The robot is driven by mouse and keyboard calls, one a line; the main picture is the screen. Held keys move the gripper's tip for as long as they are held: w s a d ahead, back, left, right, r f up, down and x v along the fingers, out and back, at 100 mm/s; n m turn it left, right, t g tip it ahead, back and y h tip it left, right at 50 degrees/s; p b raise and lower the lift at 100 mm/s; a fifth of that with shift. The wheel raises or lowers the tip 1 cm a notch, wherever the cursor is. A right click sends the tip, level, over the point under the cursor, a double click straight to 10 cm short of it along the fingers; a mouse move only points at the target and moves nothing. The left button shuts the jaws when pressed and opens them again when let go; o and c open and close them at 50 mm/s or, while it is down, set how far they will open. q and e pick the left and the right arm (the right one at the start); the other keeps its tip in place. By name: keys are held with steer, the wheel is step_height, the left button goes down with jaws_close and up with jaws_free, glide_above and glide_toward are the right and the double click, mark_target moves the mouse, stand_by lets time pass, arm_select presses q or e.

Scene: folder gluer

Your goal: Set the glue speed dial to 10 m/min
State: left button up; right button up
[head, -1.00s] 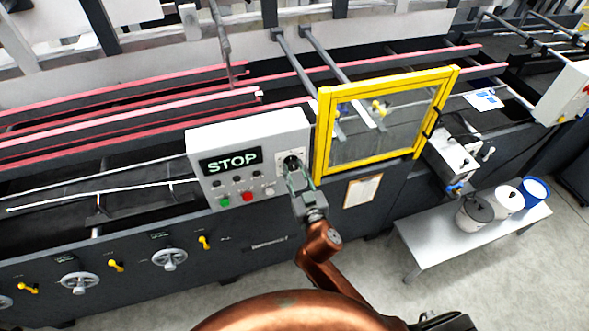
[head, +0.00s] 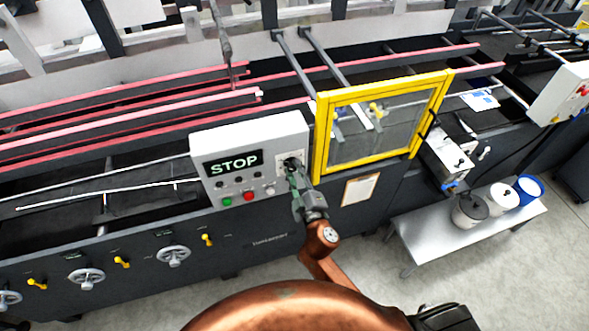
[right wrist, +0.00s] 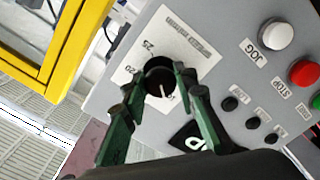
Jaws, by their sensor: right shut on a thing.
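The glue speed dial is a round black knob (right wrist: 159,77) on a white scale plate (right wrist: 178,38) of the grey control panel (head: 250,135). In the head view the gripper (head: 293,172) largely covers the dial. My left gripper is not in view.
The panel's STOP display (head: 233,164) is above several buttons, including a red stop button (right wrist: 304,73) and a white jog button (right wrist: 277,33). A yellow-framed guard (head: 320,140) stands close to the right of the dial. A bench (head: 425,243) with pots stands farther right.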

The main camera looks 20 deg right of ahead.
steer(key=shift+a+n, duration=0.1)
steer(key=shift+n, duration=0.5)
steer(key=o, duration=1.2)
steer(key=shift+c, duration=0.2)
steer(key=s, duration=1.2)
steer(key=shift+d, duration=0.2)
steer(key=shift+f, duration=0.1)
